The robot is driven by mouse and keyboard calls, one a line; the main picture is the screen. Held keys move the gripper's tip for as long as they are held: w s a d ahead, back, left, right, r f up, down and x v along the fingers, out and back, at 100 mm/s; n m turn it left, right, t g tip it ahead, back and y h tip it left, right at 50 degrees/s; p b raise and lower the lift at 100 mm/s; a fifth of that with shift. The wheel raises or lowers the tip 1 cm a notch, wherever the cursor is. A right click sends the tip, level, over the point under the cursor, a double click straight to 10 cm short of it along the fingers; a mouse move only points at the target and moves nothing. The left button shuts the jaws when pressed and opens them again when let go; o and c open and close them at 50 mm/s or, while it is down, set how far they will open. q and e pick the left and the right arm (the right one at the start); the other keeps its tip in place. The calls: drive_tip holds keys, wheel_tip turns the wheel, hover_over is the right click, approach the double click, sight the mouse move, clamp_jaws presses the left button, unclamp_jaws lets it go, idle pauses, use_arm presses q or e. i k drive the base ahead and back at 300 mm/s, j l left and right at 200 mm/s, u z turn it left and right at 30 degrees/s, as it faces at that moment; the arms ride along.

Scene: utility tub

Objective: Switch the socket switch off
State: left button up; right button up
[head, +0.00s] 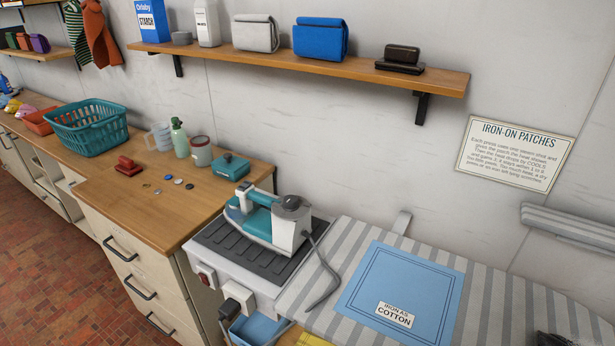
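A small switch with a red face (204,279) sits on the front side of the white iron stand, near its left corner. Its on or off position is too small to tell. A white block like a plug or socket (238,295) is to its right on the same front. A teal and white iron (266,220) rests on the stand's dark ribbed pad (238,252), with a grey cord (326,268) running down at its right.
The striped ironing board (490,308) with a blue cloth labelled "IRON AS COTTON" (403,290) lies to the right. The wooden counter (165,215) at left holds a teal basket (88,128), bottles and small discs. A dark, unclear object (558,340) shows at the bottom right.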

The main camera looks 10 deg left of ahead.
sight(205, 281)
drive_tip(key=u, duration=1.1)
